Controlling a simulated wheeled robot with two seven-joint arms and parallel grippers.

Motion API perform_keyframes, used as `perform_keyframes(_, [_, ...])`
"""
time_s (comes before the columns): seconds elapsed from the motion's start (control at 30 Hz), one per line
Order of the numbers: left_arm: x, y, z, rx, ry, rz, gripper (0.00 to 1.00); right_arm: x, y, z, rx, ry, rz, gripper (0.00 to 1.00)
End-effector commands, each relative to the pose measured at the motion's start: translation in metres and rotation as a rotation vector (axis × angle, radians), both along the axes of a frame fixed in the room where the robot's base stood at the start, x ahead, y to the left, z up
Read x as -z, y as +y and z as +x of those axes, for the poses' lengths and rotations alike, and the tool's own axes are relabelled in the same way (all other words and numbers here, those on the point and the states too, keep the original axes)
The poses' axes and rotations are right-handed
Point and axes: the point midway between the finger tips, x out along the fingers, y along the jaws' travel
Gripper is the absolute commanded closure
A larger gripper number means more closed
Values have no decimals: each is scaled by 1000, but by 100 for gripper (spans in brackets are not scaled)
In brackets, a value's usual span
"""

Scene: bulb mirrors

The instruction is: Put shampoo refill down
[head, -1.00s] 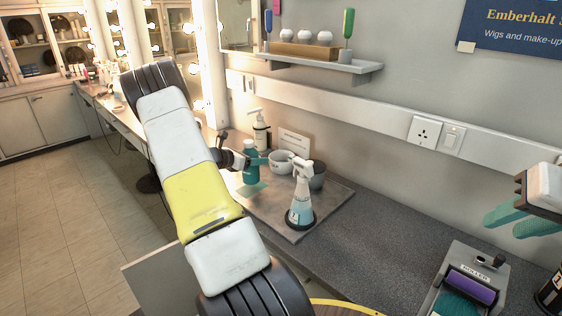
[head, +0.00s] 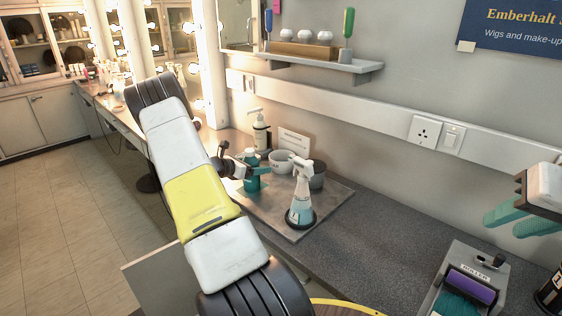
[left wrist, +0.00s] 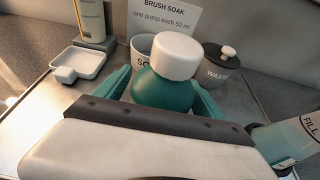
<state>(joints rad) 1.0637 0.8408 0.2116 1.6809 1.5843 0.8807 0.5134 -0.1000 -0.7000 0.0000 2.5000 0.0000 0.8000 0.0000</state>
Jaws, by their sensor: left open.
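The shampoo refill appears to be the teal bottle (head: 252,182) with a white cap, upright on the grey tray (head: 276,222) on the counter. In the left wrist view the bottle (left wrist: 165,92) stands between my fingers. My left gripper (head: 260,172) is open around it, with a teal finger on each side; whether they touch it I cannot tell. The bottle's base is hidden in the left wrist view. My right gripper (head: 512,222) is empty at the right edge of the head view, its fingers apart.
On the tray, a spray bottle (head: 299,200) stands right of the refill. A white bowl (head: 281,161) and a lidded waste pot (left wrist: 222,62) stand behind it. A pump bottle (head: 260,132) is at the back left. A roller box (head: 466,283) sits at the front right.

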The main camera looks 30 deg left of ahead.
Motion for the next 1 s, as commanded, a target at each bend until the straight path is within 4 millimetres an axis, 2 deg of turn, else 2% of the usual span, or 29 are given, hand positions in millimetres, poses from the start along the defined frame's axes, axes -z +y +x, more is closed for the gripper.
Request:
perform_keyframes(0.13, [-4,0,-1,-1,0,1,21,0,0,0,0,0,0,67])
perform_keyframes(0.23, [-7,5,-13,-2,1,1,21,0,0,0,0,0,0,67])
perform_keyframes(0.5, [-28,20,-64,-3,0,3,21,0,0,0,0,0,0,67])
perform_keyframes(0.7, [-39,28,-95,-1,0,0,21,0,0,0,0,0,0,67])
perform_keyframes(0.83, [-43,31,-105,-1,0,0,21,0,0,0,0,0,0,67])
perform_keyframes(1.0, [-44,31,-108,0,-1,0,21,0,0,0,0,0,0,67])
